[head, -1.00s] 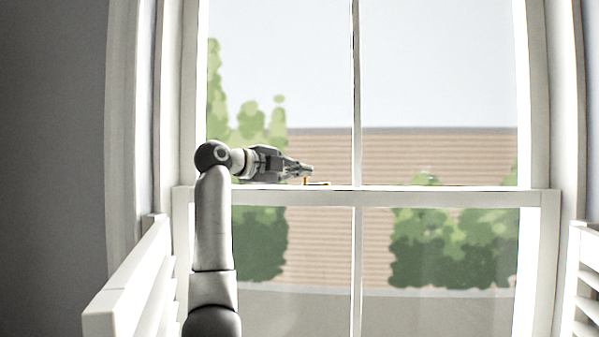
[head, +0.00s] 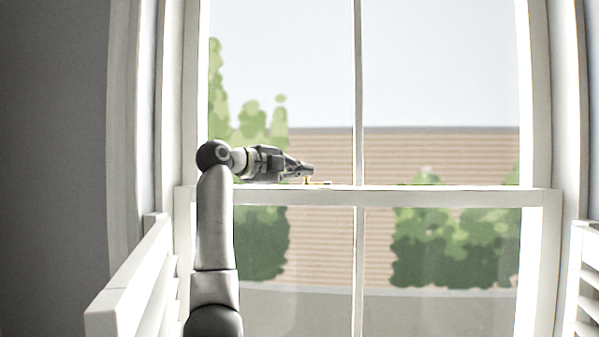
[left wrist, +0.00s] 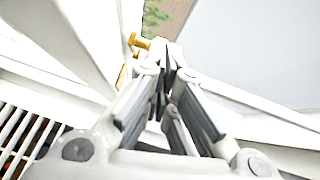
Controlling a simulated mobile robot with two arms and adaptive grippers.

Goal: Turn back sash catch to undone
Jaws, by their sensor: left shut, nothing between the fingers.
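The brass sash catch (head: 316,183) sits on top of the meeting rail (head: 400,196) of the window, left of the central glazing bar. In the left wrist view the catch (left wrist: 138,42) shows as a gold knob and lever just beyond and left of the fingertips. My left gripper (head: 309,170) is shut and empty, its fingertips right at the catch and just above the rail. It also shows in the left wrist view (left wrist: 166,50). I cannot tell whether the fingers touch the knob. The fingers hide part of the catch. My right gripper is not in view.
White louvred shutters stand open at the left (head: 130,285) and right (head: 585,270) of the window. The tall window frame (head: 540,100) borders the glass. Free room lies along the rail to the right of the catch.

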